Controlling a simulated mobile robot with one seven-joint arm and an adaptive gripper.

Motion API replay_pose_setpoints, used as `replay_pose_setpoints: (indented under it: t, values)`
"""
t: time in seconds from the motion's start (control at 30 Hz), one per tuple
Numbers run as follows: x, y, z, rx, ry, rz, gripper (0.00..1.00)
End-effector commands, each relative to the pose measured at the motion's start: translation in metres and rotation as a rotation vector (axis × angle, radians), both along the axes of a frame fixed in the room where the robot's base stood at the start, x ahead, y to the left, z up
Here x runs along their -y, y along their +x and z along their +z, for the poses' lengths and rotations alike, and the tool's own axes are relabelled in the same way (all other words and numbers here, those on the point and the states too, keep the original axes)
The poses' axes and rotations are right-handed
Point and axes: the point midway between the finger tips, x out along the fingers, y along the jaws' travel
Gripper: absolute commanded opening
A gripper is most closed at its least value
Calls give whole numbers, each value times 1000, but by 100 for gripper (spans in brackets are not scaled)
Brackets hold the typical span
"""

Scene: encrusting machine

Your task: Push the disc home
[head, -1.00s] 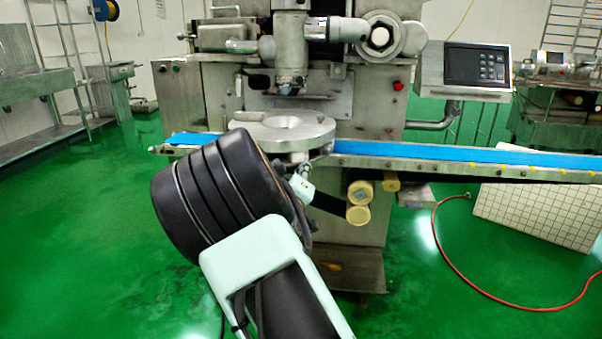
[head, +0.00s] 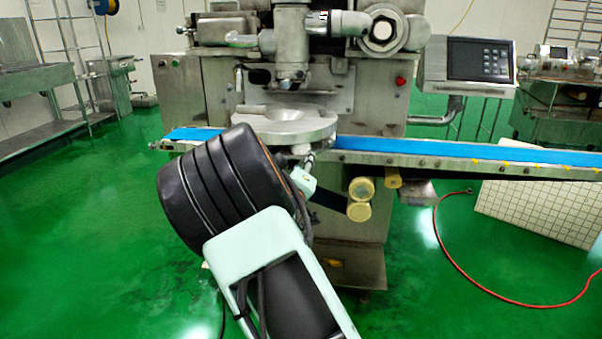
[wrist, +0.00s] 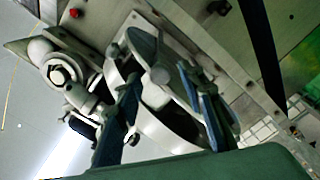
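The disc (head: 290,128) is a thick grey metal round with a shallow recess in its top. In the head view it lies flat at the machine's front, below the nozzle (head: 291,70) and level with the blue belt. My arm's black wrist covers part of its near left side. In the wrist view the grey round form that I take for the disc (wrist: 165,133) shows beyond and between the fingers. My gripper (wrist: 165,112) has its two dark blue fingers wide apart, with nothing visibly clasped. In the head view the fingers are mostly hidden, and I cannot tell whether they touch the disc.
The blue conveyor belt (head: 440,152) runs left and right of the disc. Yellow-capped rollers (head: 359,200) hang below it, close to my wrist. A control panel (head: 480,62) stands at the right. A red hose (head: 470,270) lies on the open green floor.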

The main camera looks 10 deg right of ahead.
Motion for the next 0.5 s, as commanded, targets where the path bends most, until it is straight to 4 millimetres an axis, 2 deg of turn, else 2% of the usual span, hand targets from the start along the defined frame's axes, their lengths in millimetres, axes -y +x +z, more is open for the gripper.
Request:
replay_pose_setpoints:
  t: [0.17, 0.5]
  values:
    - [-9, -25, 0, -2, 3, 2, 36]
    - [-29, -88, 0, -2, 2, 2, 36]
